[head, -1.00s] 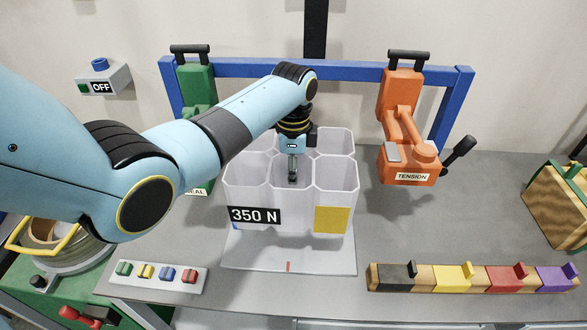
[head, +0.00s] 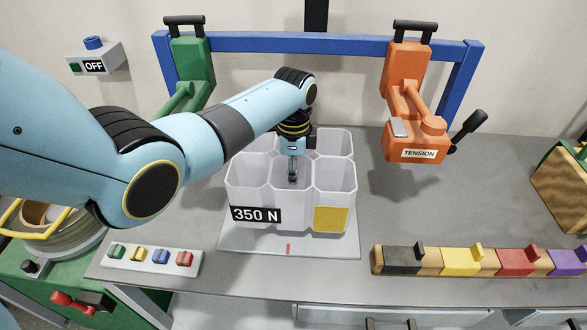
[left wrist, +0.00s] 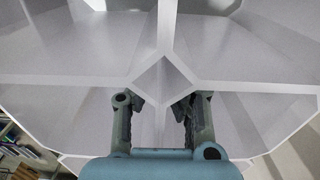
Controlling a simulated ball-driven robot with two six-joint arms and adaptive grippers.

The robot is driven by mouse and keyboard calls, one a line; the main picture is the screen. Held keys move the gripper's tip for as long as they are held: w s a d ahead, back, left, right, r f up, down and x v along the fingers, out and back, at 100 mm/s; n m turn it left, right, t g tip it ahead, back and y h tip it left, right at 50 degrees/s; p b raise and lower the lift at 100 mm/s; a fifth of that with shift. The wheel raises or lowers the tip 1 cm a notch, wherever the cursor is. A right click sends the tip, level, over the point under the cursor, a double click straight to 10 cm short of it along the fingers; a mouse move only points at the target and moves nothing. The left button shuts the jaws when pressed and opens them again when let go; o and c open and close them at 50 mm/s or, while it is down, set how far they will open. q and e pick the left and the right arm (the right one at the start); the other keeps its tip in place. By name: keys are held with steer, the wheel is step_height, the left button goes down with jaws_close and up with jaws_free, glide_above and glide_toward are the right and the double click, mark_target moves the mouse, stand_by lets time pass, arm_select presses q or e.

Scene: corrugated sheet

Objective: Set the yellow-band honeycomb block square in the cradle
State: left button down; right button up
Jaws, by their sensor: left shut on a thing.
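The honeycomb block (head: 252,198) is a pale cluster of open hexagonal cells with a "350 N" label and a yellow patch (head: 331,218) on its front. It looks upright. A pale flat plate (head: 240,242) with a red mark at its front lies under it, probably the cradle; the block hides most of it. I cannot tell whether block and plate touch. My left gripper (head: 292,178) reaches down into the block's middle and is shut on it. In the left wrist view its fingers (left wrist: 163,105) straddle a cell wall junction. My right gripper is out of view.
An orange "TENSION" arm (head: 415,140) hangs at right and a green arm (head: 190,70) at left from a blue frame (head: 330,40). A button strip (head: 152,257) lies front left. Coloured blocks on a wooden rail (head: 475,262) sit front right.

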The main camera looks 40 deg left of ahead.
arm_select(q)
steer(key=shift+f+b, duration=1.2)
steer(key=shift+f, duration=0.8)
steer(key=c, duration=1)
jaws_free()
steer(key=shift+f, duration=0.1)
steer(key=shift+o, duration=0.2)
step_height(320, 180, up, 6)
steer(key=p, duration=0.7)
